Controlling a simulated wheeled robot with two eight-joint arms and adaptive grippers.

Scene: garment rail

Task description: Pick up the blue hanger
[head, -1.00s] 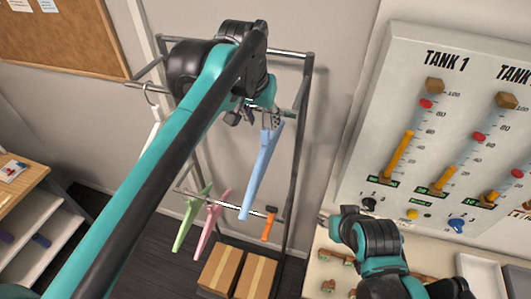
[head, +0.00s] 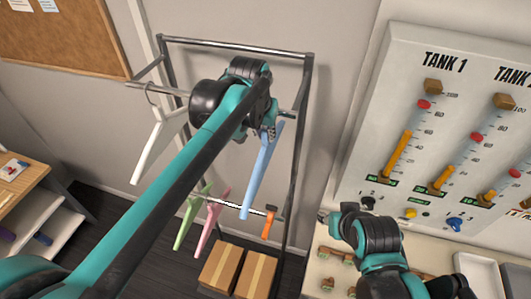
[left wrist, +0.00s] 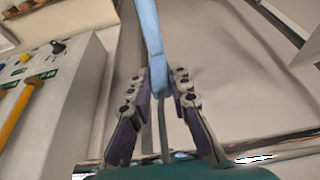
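The blue hanger (head: 262,172) hangs near the right end of the rail's upper bar in the head view, its long body slanting down to the left. My left gripper (head: 268,132) is at its top, just under the bar. In the left wrist view, the blue hanger (left wrist: 152,40) runs between the two fingers of the left gripper (left wrist: 162,88), and they look closed against both sides of its neck. The hook's top is hidden behind my arm in the head view. My right gripper (head: 324,217) shows only slightly at the lower right; its finger state is unclear.
A white hanger (head: 160,140) hangs at the left of the upper bar. Green (head: 190,218) and pink (head: 211,222) hangers and an orange item (head: 268,222) are on the lower bar. Cardboard boxes (head: 221,267) stand below. The tank panel (head: 430,130) is to the right.

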